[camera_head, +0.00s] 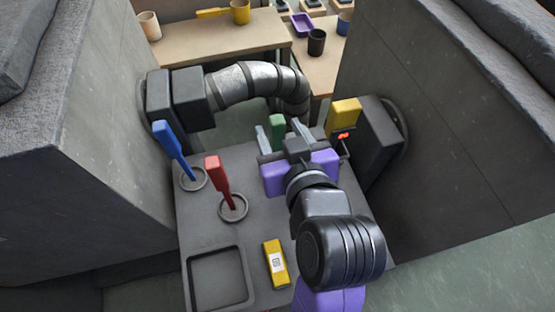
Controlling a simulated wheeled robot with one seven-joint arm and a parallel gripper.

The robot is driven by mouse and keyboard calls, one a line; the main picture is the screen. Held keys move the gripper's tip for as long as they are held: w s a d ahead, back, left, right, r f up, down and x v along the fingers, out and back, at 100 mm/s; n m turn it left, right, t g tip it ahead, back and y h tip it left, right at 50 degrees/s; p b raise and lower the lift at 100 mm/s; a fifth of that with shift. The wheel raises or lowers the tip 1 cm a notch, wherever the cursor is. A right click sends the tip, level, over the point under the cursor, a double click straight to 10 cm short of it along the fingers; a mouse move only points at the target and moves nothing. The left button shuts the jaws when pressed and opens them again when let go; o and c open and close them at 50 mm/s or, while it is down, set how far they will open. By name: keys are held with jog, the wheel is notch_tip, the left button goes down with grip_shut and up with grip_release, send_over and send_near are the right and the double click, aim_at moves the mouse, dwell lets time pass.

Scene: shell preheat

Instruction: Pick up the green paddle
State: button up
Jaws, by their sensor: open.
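The green paddle (277,121) shows as a short upright green piece behind my gripper, at the far side of the grey table. Its lower part is hidden by the gripper. My gripper (279,134) is open, with its two grey fingers pointing away from me, one on the left and one on the right of the green paddle in this view. I cannot tell whether the fingers touch it or how far beyond them it stands.
A blue paddle (173,146) and a red paddle (218,180) stand tilted in round holders on the left. A yellow labelled box (275,264) and an empty square tray (217,250) lie near the front. Concrete walls (75,165) flank the table.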

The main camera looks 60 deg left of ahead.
aim_at(279, 128)
jog(key=shift+x, duration=1.7)
jog(key=shift+w, duration=0.15)
grip_shut()
jog(key=shift+r, duration=0.2)
